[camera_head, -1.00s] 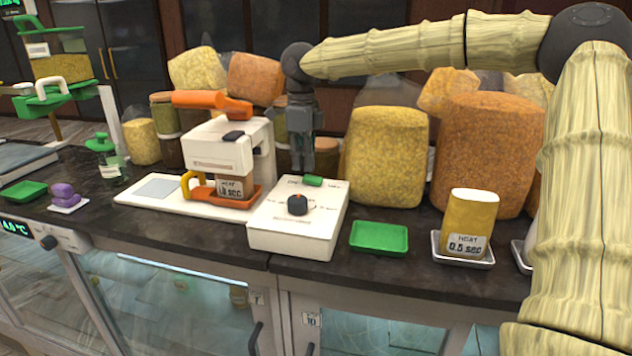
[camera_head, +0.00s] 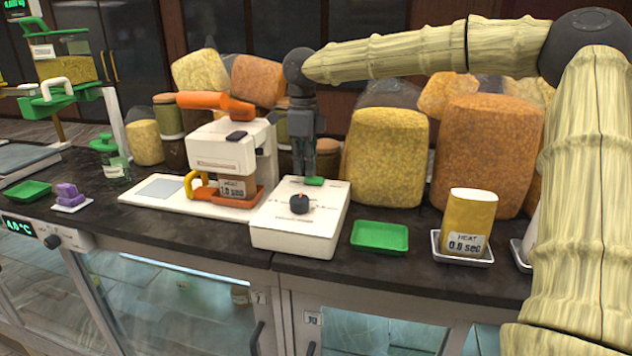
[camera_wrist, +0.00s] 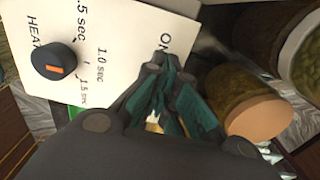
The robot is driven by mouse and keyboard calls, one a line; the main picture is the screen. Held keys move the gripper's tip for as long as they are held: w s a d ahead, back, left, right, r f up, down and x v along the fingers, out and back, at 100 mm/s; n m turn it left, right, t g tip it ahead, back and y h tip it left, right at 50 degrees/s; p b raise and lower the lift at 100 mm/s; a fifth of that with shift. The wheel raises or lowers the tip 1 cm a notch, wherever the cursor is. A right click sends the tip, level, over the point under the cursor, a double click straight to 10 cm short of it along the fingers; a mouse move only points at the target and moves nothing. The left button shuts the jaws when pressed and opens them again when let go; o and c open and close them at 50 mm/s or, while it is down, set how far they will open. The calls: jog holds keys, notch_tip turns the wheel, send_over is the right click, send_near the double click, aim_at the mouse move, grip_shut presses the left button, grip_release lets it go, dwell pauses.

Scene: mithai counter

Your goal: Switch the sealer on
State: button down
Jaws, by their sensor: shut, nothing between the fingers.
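The sealer (camera_head: 215,145) is a white machine with a raised orange arm and a pouch marked HEAT in its orange cradle. Its white control box (camera_head: 295,238) stands at its right. The box has a black knob (camera_head: 299,204) with an orange mark, and a small green switch (camera_head: 313,181) near its back edge. My gripper (camera_head: 302,178) is shut and empty, pointing down at the back of the box, right by the green switch. In the wrist view the fingertips (camera_wrist: 168,65) are beside the printed ON, and the knob (camera_wrist: 54,61) is clear of them. Contact cannot be told.
A green tray (camera_head: 380,237) lies right of the box, with a yellow pouch (camera_head: 468,222) on a metal tray beyond it. Large snack bags (camera_head: 385,158) and jars (camera_head: 168,117) stand close behind my gripper. The counter's front edge is clear.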

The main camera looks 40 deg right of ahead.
jog(key=shift+s+a, duration=0.1)
jog(key=shift+a, duration=0.25)
jog(key=shift+d+f, duration=0.3)
jog(key=shift+d, duration=0.15)
jog(key=shift+a+f, duration=0.1)
jog(key=shift+a, duration=0.2)
jog(key=shift+d+f, duration=0.1)
jog(key=shift+d+r+p, duration=0.1)
jog(key=shift+r+p, duration=0.7)
notch_tip(320, 180, up, 5)
jog(key=p, duration=0.4)
jog(key=shift+r+p, duration=0.2)
jog(key=shift+p, duration=0.2)
